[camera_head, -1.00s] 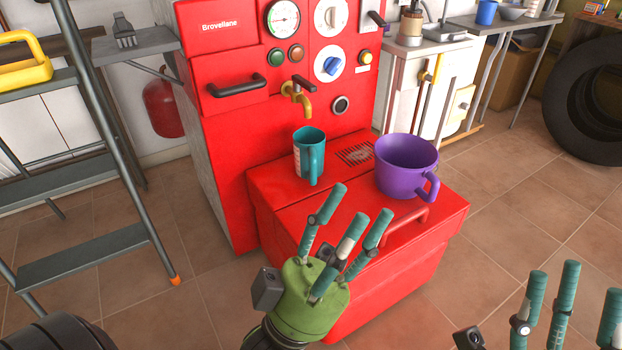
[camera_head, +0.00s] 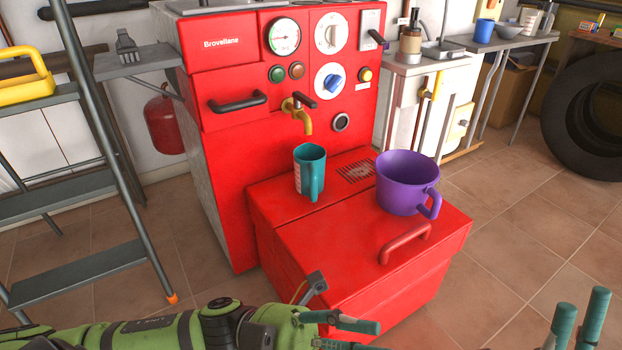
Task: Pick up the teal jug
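The teal jug (camera_head: 309,172) stands upright on the red box (camera_head: 290,217) below the brass tap, its handle facing me. A purple pot (camera_head: 404,181) with a side handle stands to its right on the same box. My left gripper (camera_head: 350,335) is at the bottom centre, in front of the box and well short of the jug. Its fingers point right and are partly cut off by the frame. My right gripper (camera_head: 578,322) shows only some fingertips at the bottom right, apart from everything.
The red boiler (camera_head: 235,155) with a brass tap (camera_head: 299,114) rises behind the jug. A red bar handle (camera_head: 404,243) sits on the box top. A grey stepladder (camera_head: 85,190) stands at left. Tiled floor is open at right.

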